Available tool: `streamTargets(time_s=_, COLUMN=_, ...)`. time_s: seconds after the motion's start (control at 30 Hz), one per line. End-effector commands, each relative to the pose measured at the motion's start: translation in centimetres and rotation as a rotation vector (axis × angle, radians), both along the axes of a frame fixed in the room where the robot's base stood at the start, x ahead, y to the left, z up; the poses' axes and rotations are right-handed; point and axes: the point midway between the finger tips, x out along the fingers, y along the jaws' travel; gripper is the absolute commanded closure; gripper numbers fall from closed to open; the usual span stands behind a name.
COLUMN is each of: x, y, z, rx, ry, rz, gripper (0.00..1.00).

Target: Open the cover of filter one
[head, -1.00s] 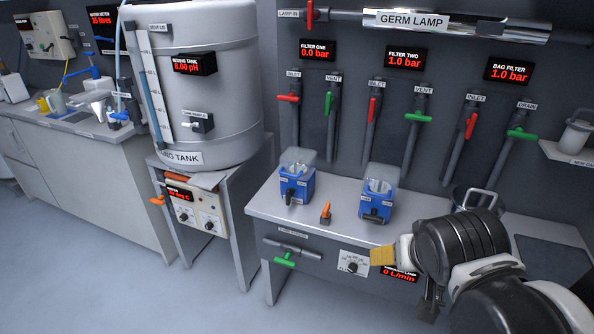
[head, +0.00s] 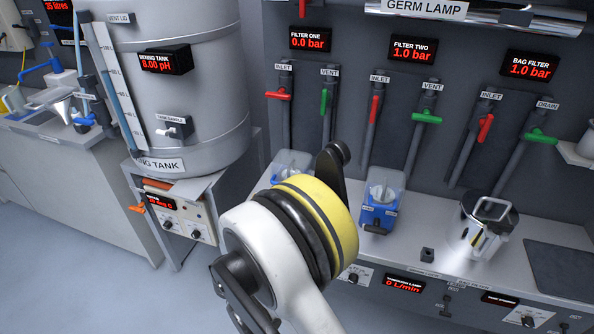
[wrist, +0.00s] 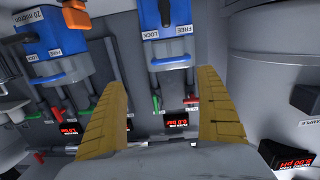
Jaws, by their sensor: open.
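Filter one is a blue housing with a clear cover (head: 292,162); in the head view my arm hides most of it. In the wrist view, filter one's blue body (wrist: 168,20) is at top centre, upside down, with a black lever (wrist: 165,12) between the LOCK and FREE labels. The cover looks closed. My gripper (wrist: 161,75) is open and empty, its two yellow fingers spread toward filter one, not visibly touching it. The fingers are hidden in the head view. Filter one's display (head: 310,40) reads 0.0 bar.
Filter two (head: 380,200) stands to the right, its display reading 1.0 bar. An orange object (wrist: 75,15) lies between the filters. Filter one's red inlet handle (head: 278,95) is horizontal and its green vent handle (head: 324,102) upright. The mixing tank (head: 190,100) is at left.

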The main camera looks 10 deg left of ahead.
Motion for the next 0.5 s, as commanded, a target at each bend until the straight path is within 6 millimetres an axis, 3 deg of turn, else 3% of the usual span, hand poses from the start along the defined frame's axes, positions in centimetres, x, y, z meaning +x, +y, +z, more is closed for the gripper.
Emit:
streamTargets(time_s=0.1, x=-1.5, y=2.1, z=-1.3, rx=0.026, ry=-0.057, rz=0.032, gripper=0.15)
streamTargets(time_s=0.23, x=-1.7, y=2.6, z=-1.7, rx=0.037, ry=-0.079, rz=0.042, gripper=0.15)
streamTargets(time_s=0.5, x=2.9, y=2.1, z=-2.0, rx=0.037, ry=-0.079, rz=0.039, gripper=0.15)
